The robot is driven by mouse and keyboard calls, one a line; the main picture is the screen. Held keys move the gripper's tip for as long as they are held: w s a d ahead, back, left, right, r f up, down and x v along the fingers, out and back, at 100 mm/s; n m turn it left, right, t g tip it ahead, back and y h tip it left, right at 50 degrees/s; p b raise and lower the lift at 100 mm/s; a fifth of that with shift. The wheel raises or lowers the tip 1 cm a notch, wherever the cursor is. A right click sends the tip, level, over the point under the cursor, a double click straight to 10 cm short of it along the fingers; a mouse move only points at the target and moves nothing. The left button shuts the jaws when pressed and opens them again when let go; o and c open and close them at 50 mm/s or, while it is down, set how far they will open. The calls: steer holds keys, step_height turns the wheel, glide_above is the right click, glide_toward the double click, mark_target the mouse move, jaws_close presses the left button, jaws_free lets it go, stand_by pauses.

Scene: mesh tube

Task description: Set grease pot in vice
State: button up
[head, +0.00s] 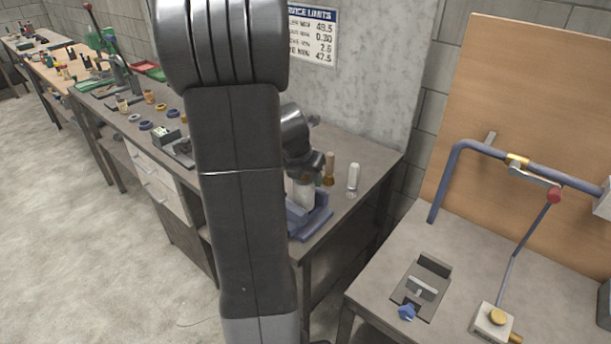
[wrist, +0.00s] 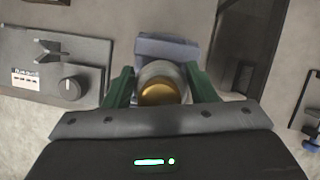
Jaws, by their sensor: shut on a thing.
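The grease pot (wrist: 161,94) is a pale grey round body with a brass-coloured top. In the wrist view it sits between the green fingers of my gripper (wrist: 160,84), which is shut on it. The blue-grey vice (wrist: 168,49) shows just beyond the pot in the wrist view. In the head view the vice (head: 312,221) stands at the near bench's right end, with my gripper (head: 305,178) above it. My arm hides part of the vice there. I cannot tell whether the pot touches the vice or is between its jaws.
A grey device with a knob (wrist: 70,88) lies left of the gripper. A separate bench at right holds a dark fixture (head: 433,277) and a blue pipe frame (head: 447,180).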

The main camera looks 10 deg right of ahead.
steer(key=shift+f, duration=0.35)
steer(key=o, duration=1.3)
steer(key=shift+c, duration=0.2)
steer(key=v, duration=1.3)
steer(key=shift+s+r, duration=0.15)
steer(key=shift+r, duration=0.2)
steer(key=shift+a, duration=0.1)
steer(key=x, duration=1.3)
steer(key=shift+f, duration=0.3)
steer(key=shift+w+r, duration=0.1)
steer(key=shift+w, duration=0.1)
